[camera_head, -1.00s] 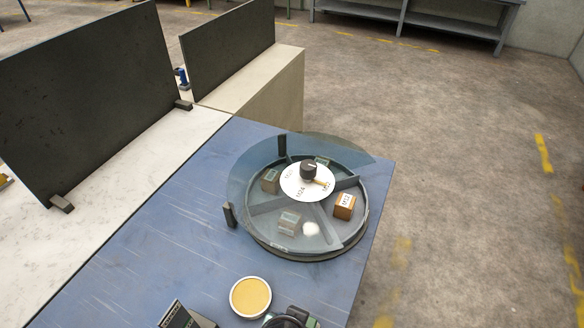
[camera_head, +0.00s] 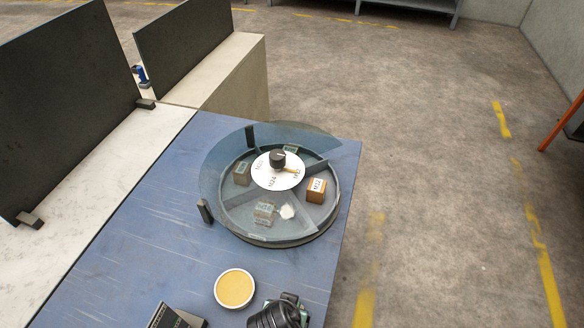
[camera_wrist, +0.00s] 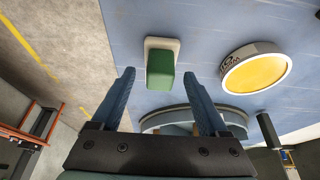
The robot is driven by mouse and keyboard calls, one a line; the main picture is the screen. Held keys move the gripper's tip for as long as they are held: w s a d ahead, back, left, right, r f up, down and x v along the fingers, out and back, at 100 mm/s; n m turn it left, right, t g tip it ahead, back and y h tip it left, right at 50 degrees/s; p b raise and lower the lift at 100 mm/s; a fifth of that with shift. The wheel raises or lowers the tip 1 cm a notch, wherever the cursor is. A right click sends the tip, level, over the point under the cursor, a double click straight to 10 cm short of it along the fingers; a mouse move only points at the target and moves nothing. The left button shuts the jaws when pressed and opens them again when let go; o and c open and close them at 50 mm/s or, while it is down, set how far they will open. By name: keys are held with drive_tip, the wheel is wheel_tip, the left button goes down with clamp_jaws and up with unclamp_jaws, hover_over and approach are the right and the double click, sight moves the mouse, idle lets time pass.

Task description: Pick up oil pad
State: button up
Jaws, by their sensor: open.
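The likely oil pad (camera_head: 235,288), a round shallow white tin with a yellow top, lies flat on the blue table. It also shows at the right of the wrist view (camera_wrist: 256,72), with dark lettering on its rim. My gripper (camera_wrist: 158,75) is open and empty. In the wrist view the tin is to the right of both fingers, apart from them. A green block on a pale base (camera_wrist: 160,68) shows between and beyond the fingertips, with no visible contact.
A round divided tray (camera_head: 330,215) with a clear cover and several small blocks stands behind the tin. A dark block (camera_head: 165,316) and a dark rounded shape with green parts (camera_head: 275,315) are cut off at the bottom. Blue table (camera_head: 120,230) left of the tin is clear.

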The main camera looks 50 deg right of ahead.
drive_tip(key=shift+x, duration=1.4)
clamp_jaws()
